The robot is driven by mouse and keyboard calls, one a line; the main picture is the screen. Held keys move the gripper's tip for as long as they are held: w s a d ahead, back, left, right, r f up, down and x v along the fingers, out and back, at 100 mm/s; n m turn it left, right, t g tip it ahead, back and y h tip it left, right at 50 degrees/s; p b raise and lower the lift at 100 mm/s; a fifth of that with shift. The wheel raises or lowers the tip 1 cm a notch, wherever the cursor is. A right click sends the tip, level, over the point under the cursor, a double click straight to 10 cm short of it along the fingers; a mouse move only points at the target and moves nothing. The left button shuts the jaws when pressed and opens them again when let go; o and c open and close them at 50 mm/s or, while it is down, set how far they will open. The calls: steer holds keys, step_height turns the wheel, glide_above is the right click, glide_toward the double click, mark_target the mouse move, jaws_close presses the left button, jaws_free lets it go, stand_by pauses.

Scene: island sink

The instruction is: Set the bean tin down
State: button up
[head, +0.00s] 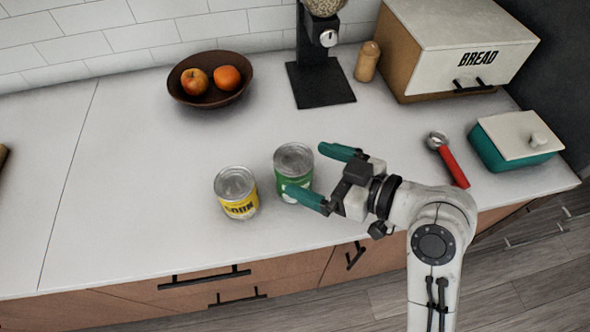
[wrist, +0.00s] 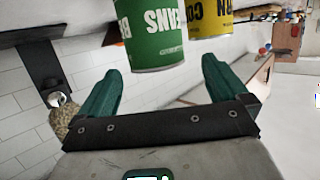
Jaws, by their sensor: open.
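The green bean tin (head: 293,170) stands upright on the white counter (head: 150,165), just right of the yellow corn tin (head: 236,192). My gripper (head: 325,178) is open, with its teal fingers to the right of the bean tin. In the head view the nearer finger overlaps the tin's lower right side; I cannot tell whether it touches. In the wrist view the bean tin (wrist: 150,35) shows upside down beyond the two spread fingertips (wrist: 160,75), with a gap between them. The corn tin (wrist: 210,18) is partly hidden behind it there.
A brown bowl (head: 183,97) with fruit and a black grinder (head: 316,75) stand at the back. A bread box (head: 440,50), a red-handled scoop (head: 452,163) and a teal lidded dish (head: 500,150) are at right. The counter left of the tins is clear.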

mark_target(293, 158)
steer(key=shift+w+r+p+x, duration=0.15)
steer(key=shift+p+x, duration=0.25)
steer(key=shift+x, duration=0.95)
steer(key=shift+w+r+p+x, duration=0.1)
steer(key=shift+p+x, duration=0.25)
steer(key=shift+x, duration=1.05)
steer(key=shift+c, duration=0.2)
steer(key=c, duration=1.4)
steer(key=shift+r, duration=0.2)
